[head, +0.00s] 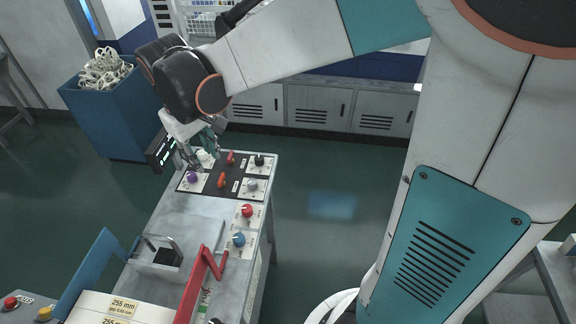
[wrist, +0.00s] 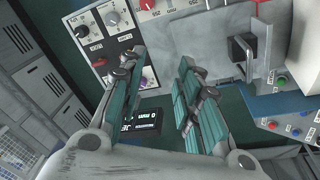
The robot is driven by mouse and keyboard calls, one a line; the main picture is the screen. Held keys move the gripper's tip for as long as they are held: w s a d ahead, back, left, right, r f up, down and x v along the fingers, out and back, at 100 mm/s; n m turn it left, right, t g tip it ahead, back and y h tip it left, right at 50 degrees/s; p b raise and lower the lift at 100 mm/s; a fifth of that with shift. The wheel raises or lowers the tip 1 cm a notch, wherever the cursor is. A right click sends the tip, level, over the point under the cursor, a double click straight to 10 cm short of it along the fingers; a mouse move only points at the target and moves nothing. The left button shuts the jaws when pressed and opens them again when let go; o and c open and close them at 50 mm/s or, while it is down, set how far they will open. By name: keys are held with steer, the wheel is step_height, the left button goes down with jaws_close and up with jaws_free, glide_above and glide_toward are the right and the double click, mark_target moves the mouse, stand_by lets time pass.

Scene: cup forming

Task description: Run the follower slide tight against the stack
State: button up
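My gripper (head: 198,150) hangs over the far end of the metal bench, above a dark control panel. In the wrist view my gripper (wrist: 160,62) has its two teal fingers spread, with nothing between them. A grey metal block with an upright handle (head: 160,258) and a dark insert sits nearer on the bench, well away from my gripper. A grey piece with a dark handle also shows at the right of the wrist view (wrist: 243,48). I cannot tell which part is the follower slide, and no stack is clearly visible.
Red (head: 246,210) and blue (head: 239,239) knobs line the bench's right edge. A blue bin (head: 110,110) stands behind.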

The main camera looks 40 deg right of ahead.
steer(key=s+d+f+m+t+b, duration=0.1)
steer(key=s+d+f+t+b, duration=0.2)
steer(key=s+f+b, duration=0.4)
steer(key=s+d+f+m+t+b, duration=0.2)
steer(key=s+d+f+b, duration=0.2)
steer(key=s+f+b, duration=0.4)
steer(key=s+b, duration=0.1)
steer(key=b, duration=0.2)
steer(key=shift+s+d+t+y+b, duration=0.25)
steer(key=shift+s+t+y+b, duration=0.05)
steer(key=shift+t, duration=0.1)
steer(key=shift+s+f, duration=0.1)
stand_by(0.5)
